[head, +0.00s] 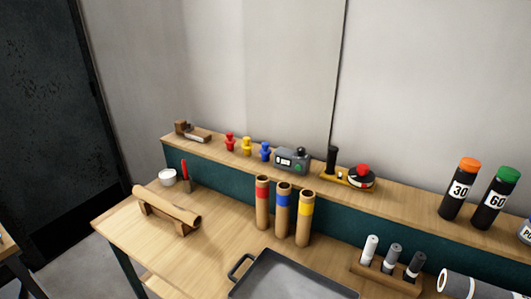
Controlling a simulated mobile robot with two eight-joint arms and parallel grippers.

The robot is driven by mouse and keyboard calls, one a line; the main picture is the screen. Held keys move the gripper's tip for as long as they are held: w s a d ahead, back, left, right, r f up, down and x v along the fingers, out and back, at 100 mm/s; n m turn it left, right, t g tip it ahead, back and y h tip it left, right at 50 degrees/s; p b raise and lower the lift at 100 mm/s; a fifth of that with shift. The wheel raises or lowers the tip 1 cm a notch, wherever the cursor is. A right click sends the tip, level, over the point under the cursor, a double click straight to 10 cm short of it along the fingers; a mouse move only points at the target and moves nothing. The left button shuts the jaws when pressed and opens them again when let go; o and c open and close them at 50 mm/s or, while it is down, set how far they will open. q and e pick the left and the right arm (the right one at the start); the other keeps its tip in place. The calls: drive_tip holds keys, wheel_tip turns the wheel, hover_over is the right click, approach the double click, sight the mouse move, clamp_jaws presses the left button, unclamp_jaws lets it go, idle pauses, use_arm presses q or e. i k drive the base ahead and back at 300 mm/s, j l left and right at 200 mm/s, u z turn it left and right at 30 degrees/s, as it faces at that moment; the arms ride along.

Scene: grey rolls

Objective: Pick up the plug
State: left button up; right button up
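Three small knobbed pieces that look like plugs stand upright in a row on the raised back shelf in the head view. They are a red plug (230,142), a yellow plug (246,146) and a blue plug (265,151). Which one the task means cannot be told. Below them, three tan tubes stand on the bench, with a red band (262,202), a blue band (282,212) and a yellow band (304,218). Neither of my grippers is in view.
A grey device (292,160) stands right of the plugs; a wooden block piece (191,132) lies left. A brown roll (167,206) rests on a stand at the bench's left. A grey tray (290,280) sits in front. Dark bottles (458,190) stand right on the shelf (410,197).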

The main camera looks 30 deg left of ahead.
sight(264, 152)
drive_tip(key=j+u, duration=0.1)
drive_tip(key=j, duration=0.5)
drive_tip(key=i+j+u, duration=0.1)
drive_tip(key=j, duration=0.5)
drive_tip(key=j+u, duration=0.15)
drive_tip(key=j, duration=0.45)
drive_tip(key=i, duration=0.05)
